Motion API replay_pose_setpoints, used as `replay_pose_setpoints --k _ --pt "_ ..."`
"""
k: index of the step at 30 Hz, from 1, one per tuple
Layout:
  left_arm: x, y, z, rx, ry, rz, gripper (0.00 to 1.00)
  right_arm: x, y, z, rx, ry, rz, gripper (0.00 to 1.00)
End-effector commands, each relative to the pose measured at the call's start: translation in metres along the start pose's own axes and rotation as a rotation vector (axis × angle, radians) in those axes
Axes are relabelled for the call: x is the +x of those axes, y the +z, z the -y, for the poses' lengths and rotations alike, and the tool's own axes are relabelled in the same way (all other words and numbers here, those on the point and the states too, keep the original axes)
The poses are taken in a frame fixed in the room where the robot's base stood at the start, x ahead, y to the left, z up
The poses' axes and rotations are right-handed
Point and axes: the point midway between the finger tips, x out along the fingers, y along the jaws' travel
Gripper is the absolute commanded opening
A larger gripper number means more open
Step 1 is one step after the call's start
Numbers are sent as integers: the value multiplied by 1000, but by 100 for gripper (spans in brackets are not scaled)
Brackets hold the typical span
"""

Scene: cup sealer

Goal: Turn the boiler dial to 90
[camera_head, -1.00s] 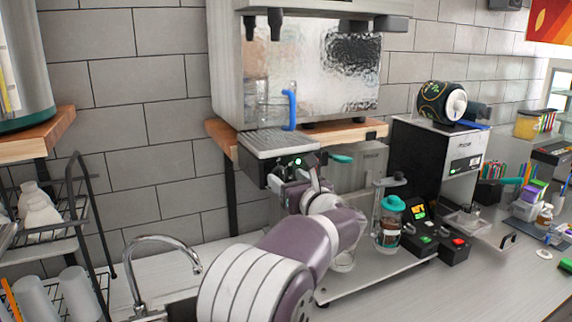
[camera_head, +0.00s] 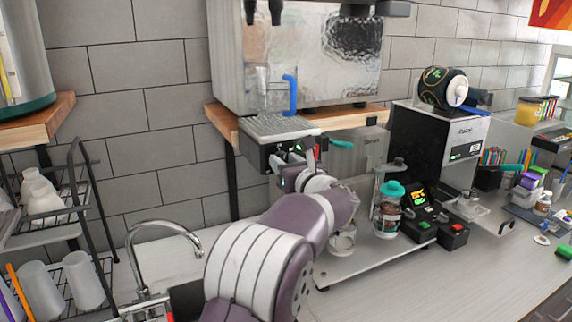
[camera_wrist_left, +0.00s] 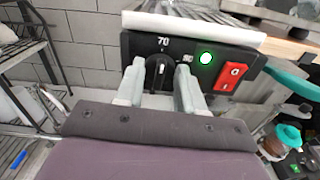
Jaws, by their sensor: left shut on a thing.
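The boiler dial (camera_wrist_left: 158,72) is a black round knob with a white pointer line on the dark front panel, seen in the left wrist view. The mark "70" is printed above it, and another small mark at its upper right is too small to read. The boiler front (camera_head: 278,140) shows in the head view under the metal drip grate. My left gripper (camera_wrist_left: 158,88) is shut on the dial, one finger on each side; in the head view the gripper (camera_head: 288,165) is at the boiler front. The dial is hidden there. My right gripper is not in view.
A lit green button (camera_wrist_left: 206,58) and a red rocker switch (camera_wrist_left: 230,77) sit just right of the dial. A turquoise-lidded bottle (camera_head: 388,212) and black control boxes (camera_head: 420,225) stand right of my arm. A faucet (camera_head: 150,250) and wire rack (camera_head: 85,240) are left.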

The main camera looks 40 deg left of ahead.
Motion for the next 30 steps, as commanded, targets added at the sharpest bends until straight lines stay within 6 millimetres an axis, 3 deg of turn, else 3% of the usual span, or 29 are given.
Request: replay_pose_setpoints --k 13,30 --pt "0 -1 2 353 0 3 8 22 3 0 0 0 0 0" --pt "0 1 3 896 1 2 8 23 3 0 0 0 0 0"
